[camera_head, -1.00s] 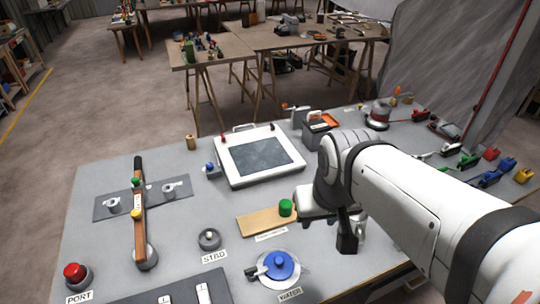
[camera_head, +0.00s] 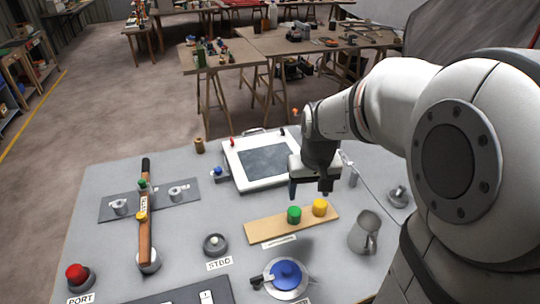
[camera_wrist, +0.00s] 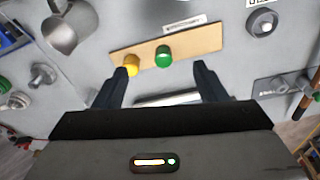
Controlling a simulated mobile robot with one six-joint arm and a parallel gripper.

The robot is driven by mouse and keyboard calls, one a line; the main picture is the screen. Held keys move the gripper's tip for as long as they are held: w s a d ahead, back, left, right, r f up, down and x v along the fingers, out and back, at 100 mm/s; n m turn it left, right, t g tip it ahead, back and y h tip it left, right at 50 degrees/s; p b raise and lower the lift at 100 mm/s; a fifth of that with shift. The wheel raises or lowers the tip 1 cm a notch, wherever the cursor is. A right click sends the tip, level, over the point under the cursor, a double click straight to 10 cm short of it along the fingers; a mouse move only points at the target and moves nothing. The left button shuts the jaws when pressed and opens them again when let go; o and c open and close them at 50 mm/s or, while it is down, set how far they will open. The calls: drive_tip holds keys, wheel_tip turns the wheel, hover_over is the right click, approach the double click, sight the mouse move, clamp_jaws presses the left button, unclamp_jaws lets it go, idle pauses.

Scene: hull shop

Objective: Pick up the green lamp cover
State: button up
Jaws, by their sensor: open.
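The green lamp cover (camera_head: 294,215) is a short green cylinder standing upright on a tan wooden strip (camera_head: 262,229). A yellow cover (camera_head: 320,207) stands just to its right on the same strip. In the wrist view the green cover (camera_wrist: 163,57) lies ahead of the fingers, between their lines, with the yellow cover (camera_wrist: 131,65) close to the left fingertip. My gripper (camera_head: 309,190) is open and empty, pointing down above and behind the strip. Its two dark fingers (camera_wrist: 157,80) are spread apart in the wrist view.
A metal jug (camera_head: 364,232) stands to the right of the strip. A framed screen (camera_head: 240,178) lies behind it. A blue-topped round fitting (camera_head: 286,275) and the STBD knob (camera_head: 215,244) are in front. A lever (camera_head: 145,225) stands at left.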

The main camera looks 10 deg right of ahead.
drive_tip(key=g+b, duration=0.1)
drive_tip(key=g, duration=0.1)
hover_over(295, 211)
wheel_tip(295, 211, down, 13)
drive_tip(key=shift+r, duration=0.1)
wheel_tip(295, 211, down, 8)
drive_tip(key=shift+r+p, duration=0.1)
drive_tip(key=shift+p, duration=0.35)
drive_tip(key=c, duration=1)
